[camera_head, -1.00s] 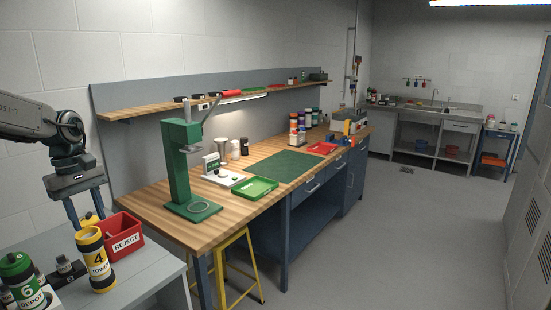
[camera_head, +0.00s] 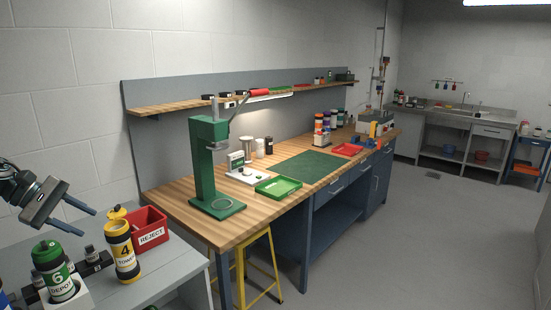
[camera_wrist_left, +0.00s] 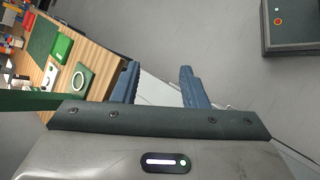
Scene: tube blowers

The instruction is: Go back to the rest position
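My left gripper (camera_head: 84,208) is at the left edge of the head view, above the near grey table and to the left of the yellow tube. Its two blue fingers are apart with nothing between them. It also shows in the left wrist view (camera_wrist_left: 158,85), where the open fingers point over grey floor. My right gripper is not in view.
A red REJECT bin (camera_head: 150,231) sits behind the yellow tube. A wooden workbench (camera_head: 175,205) bears a green press (camera_head: 205,165), a green tray (camera_head: 278,187) and a green mat (camera_head: 313,167). A yellow stool (camera_head: 262,260) stands at its front. Open grey floor lies to the right.

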